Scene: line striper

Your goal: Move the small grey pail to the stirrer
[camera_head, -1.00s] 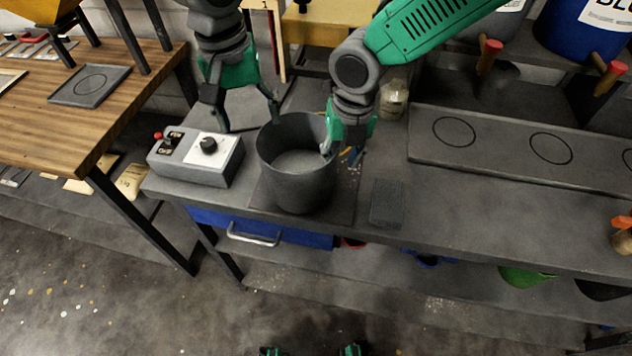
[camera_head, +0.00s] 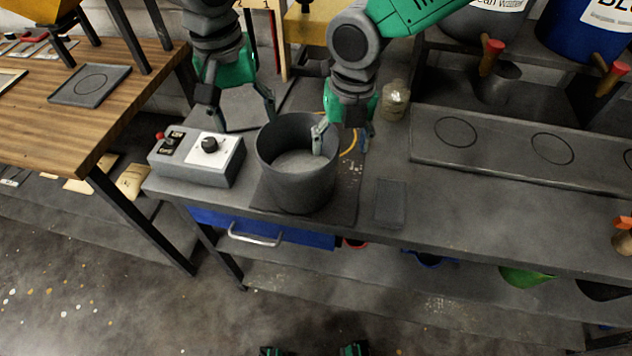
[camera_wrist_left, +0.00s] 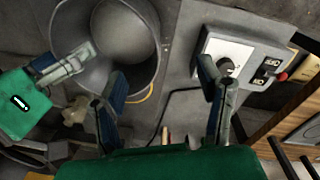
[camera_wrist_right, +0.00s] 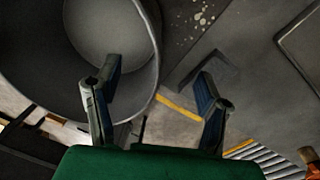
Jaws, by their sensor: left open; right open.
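A dark grey open pail (camera_head: 297,188) stands upright on a dark flat plate (camera_head: 345,205) on the grey bench. A grey box with a knob (camera_head: 197,160) and a red button is left of it; I cannot tell for sure whether it belongs to the stirrer. My right gripper (camera_head: 342,138) is open at the pail's right back rim, one finger over the inside and the other outside. The rim also passes between its fingers in the right wrist view (camera_wrist_right: 158,95). My left gripper (camera_head: 243,115) is open and empty, behind and between the box and pail.
A small glass jar (camera_head: 394,100) stands behind the right gripper. A grey cup-like vessel (camera_head: 499,84) is by the taps at the back right. A ledge with ring marks (camera_head: 500,150) runs along the right.

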